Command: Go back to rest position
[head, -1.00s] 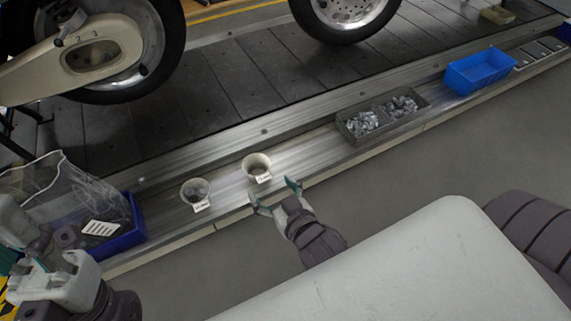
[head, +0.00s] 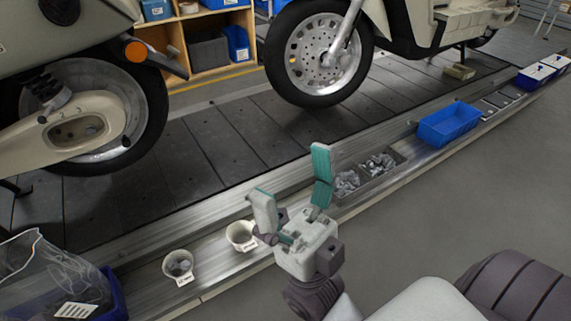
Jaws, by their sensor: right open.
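My right gripper (head: 293,187) is raised in front of the metal ledge in the head view, its two teal-padded fingers spread wide with nothing between them. A white cup (head: 241,237) with a small label stands on the ledge just left of the gripper. A second white cup (head: 179,266), with grey contents and a label, stands further left. My left gripper does not show now.
A grey two-part tray of metal parts (head: 376,180) sits on the ledge, partly behind my right gripper. A blue bin (head: 450,124) is further right. A bagged blue crate (head: 112,297) is at lower left. Scooters stand on the slat conveyor (head: 215,152). Grey floor lies at right.

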